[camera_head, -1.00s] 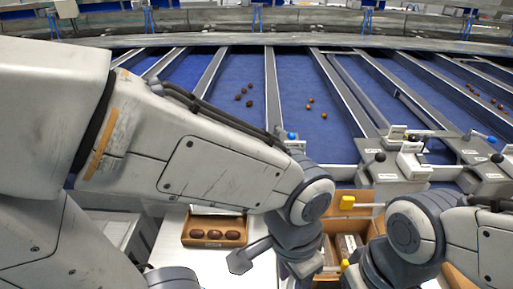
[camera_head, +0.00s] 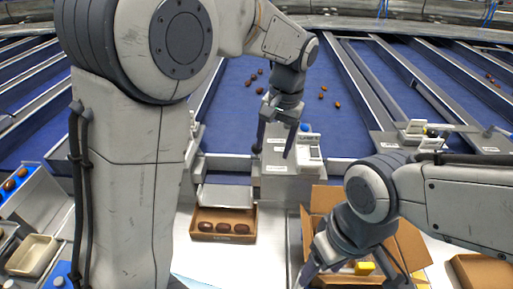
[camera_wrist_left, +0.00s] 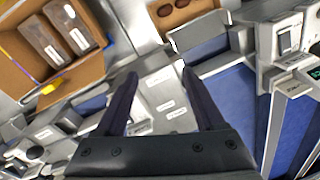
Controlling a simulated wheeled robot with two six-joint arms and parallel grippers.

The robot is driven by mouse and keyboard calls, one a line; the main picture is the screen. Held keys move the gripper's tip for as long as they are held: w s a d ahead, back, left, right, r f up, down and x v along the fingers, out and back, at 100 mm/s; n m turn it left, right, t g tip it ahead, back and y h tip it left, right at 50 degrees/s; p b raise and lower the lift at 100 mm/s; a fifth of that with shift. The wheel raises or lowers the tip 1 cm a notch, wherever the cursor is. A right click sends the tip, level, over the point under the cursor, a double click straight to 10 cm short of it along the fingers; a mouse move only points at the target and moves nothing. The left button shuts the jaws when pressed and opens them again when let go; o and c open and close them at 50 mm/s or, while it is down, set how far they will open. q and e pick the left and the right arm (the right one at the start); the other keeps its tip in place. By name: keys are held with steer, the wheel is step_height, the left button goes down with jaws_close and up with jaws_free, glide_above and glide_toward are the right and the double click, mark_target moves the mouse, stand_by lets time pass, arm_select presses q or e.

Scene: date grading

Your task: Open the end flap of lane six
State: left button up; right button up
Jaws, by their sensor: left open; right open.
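Blue sloping lanes end at grey end units with knobs and small labels. I cannot read a lane number, so I cannot tell which is lane six. My left gripper (camera_head: 273,153) is open and empty, pointing down over a lane's end unit (camera_head: 290,185) with a blue knob (camera_head: 305,127) and a white label box (camera_head: 309,155). In the left wrist view its open fingers (camera_wrist_left: 157,92) straddle a grey metal plate (camera_wrist_left: 163,85) with white labels; contact cannot be told. My right gripper (camera_head: 318,278) is low over a cardboard box, its tips partly cut off.
The cardboard box (camera_head: 408,240) stands below the lanes, holding packs and a yellow piece. A brown tray of dates (camera_head: 197,236) lies left of it on a white surface. Loose dates (camera_head: 336,105) lie on the lanes. A beige bin (camera_head: 48,240) is at left.

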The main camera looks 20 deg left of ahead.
arm_select(q)
steer(key=shift+n+y, duration=0.4)
steer(key=shift+n, duration=0.4)
steer(key=w+a, duration=0.2)
steer(key=w, duration=0.1)
steer(key=w+a, duration=0.2)
steer(key=shift+w+f, duration=0.1)
steer(key=shift+w, duration=0.05)
steer(key=shift+w+a+f, duration=0.1)
steer(key=shift+a+f, duration=0.05)
steer(key=shift+f, duration=0.1)
step_height(320, 180, down, 10)
steer(key=a+p, duration=0.1)
steer(key=p, duration=0.1)
steer(key=shift+a+r, duration=0.25)
steer(key=shift+a, duration=0.15)
jaws_close()
